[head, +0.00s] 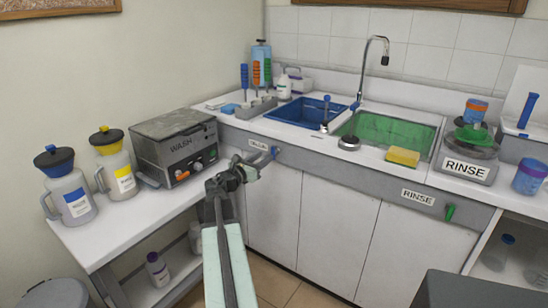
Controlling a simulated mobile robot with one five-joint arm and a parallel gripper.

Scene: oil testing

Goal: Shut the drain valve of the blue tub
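The blue tub (300,111) is set into the counter at the back, left of the green tub. A small blue valve handle (275,152) sticks out from the grey counter front below it. A label (258,145) is beside the handle, too small to read surely. My gripper (254,171) is just below and left of the blue handle, in front of the cabinet. I cannot tell whether it touches the handle, or whether its fingers are open or shut. How far the valve is turned is not clear.
The green tub (437,134) has a green handle (450,213) below, by a RINSE label (418,197). A dark box (485,290) is at the bottom right. Floor (272,286) shows below the cabinets.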

